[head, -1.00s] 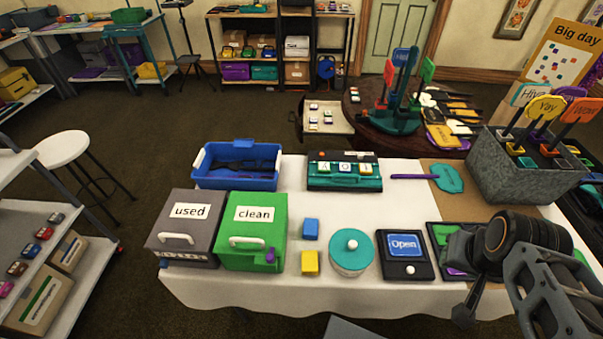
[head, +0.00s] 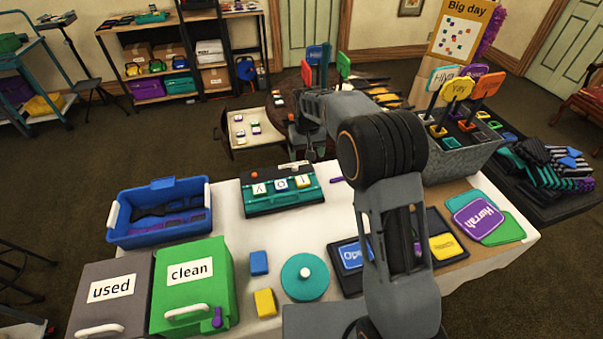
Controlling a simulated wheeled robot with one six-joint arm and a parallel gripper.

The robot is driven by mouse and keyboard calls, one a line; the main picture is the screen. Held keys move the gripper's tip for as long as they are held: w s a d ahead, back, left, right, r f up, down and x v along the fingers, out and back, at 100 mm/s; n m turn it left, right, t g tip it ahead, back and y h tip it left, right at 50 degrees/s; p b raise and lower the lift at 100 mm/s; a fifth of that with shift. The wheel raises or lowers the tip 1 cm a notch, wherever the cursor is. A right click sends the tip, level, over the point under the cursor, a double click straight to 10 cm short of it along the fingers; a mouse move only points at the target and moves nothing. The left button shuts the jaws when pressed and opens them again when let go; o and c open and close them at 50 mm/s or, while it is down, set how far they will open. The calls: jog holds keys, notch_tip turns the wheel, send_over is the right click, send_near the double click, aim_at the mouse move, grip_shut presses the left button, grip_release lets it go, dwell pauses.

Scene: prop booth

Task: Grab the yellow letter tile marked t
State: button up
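I cannot make out a yellow tile marked t; the small tiles' letters are mostly too small to read. Several small white-faced tiles with coloured edges (head: 255,129) lie on a pale tray (head: 237,140) beside the dark round table. Three more lettered tiles (head: 281,186) stand in a row on the teal case (head: 312,196) on the white table. My gripper (head: 309,154) hangs beyond the teal case, right of the pale tray and apart from its tiles. Its fingers are too small and dark to tell whether they are open or shut.
On the white table (head: 230,234) are a blue bin (head: 118,231), a grey "used" box (head: 110,289), a green "clean" box (head: 193,283) and a round teal-lidded tin (head: 304,284). A grey planter (head: 450,163) with signs stands right of my arm.

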jog(key=w+f, duration=0.1)
jog(key=f, duration=0.1)
send_over(303, 182)
notch_tip(303, 182, down, 7)
jog(key=shift+r+p, duration=0.2)
jog(key=shift+p, duration=0.1)
jog(key=shift+s+f+p, duration=0.15)
jog(key=shift+f+p, duration=0.5)
jog(key=shift+f, duration=2.6)
jog(key=shift+c, duration=0.2)
jog(key=c, duration=1)
jog(key=shift+r, duration=0.1)
